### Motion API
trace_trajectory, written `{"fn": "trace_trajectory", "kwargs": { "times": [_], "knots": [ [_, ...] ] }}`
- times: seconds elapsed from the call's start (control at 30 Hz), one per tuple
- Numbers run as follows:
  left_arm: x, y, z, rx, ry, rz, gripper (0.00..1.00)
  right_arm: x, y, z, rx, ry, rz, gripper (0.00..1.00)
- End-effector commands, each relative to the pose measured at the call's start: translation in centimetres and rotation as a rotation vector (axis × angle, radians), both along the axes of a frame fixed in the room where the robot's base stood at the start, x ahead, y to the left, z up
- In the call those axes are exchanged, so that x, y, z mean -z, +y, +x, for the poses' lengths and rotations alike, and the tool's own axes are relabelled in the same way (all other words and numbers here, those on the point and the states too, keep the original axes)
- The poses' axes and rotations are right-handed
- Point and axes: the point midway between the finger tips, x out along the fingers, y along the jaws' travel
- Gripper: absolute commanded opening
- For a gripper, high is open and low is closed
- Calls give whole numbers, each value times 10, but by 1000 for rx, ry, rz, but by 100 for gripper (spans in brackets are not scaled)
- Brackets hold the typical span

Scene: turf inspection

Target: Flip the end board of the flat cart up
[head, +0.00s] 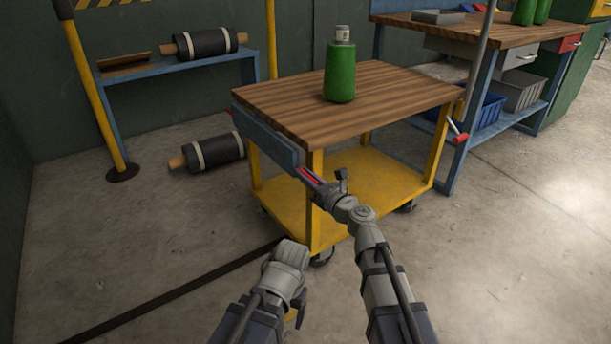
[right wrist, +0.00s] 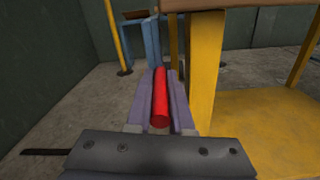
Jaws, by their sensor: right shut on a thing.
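The flat cart has a brown wooden top (head: 375,92) on a yellow frame (head: 312,225). Its blue-grey end board (head: 263,135) hangs down along the left end, below the top's edge. My right gripper (head: 308,176) is at the near end of the board, shut on a red bar. In the right wrist view the red bar (right wrist: 161,97) lies lengthwise between the two fingers. How the bar joins the board is hidden. My left gripper (head: 297,307) is low in front of the cart, apart from it; its fingers are not clear.
A green bottle (head: 341,76) stands on the cart top. A blue bench (head: 170,72) and a dark roller on the floor (head: 212,152) are behind to the left. A workbench (head: 480,30) stands at the right. Floor left of the cart is mostly clear.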

Motion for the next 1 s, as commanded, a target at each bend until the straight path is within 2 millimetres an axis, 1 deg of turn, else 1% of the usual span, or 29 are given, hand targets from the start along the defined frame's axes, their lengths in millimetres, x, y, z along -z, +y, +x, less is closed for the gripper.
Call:
{"fn": "trace_trajectory", "kwargs": {
  "times": [0.03, 0.2, 0.3, 0.6, 0.63, 0.8, 0.9, 1.0],
  "knots": [
    [-6, 0, 0, 0, 0, 0, 82, -7, 0, 0, 1, 0, 1, 0],
    [-27, 0, 0, 0, 0, 0, 82, -27, 0, 0, 1, 0, 1, 0],
    [-35, 0, 0, 0, 0, 0, 82, -36, 0, 1, 1, 1, 2, 0],
    [-33, 0, 0, 0, 0, 0, 82, -34, 0, 1, 1, 1, 2, 0],
    [-33, 0, 0, 0, 0, 0, 82, -34, 0, 1, 1, 1, 2, 21],
    [-33, 0, 0, 0, 0, 0, 82, -33, 0, 0, 1, 0, 1, 40],
    [-33, 0, 0, 0, 0, 0, 82, -33, 0, 0, 1, 0, 1, 50],
    [-33, 0, 0, 0, 0, 0, 82, -33, 0, 0, 0, 0, 1, 50]
  ]
}}
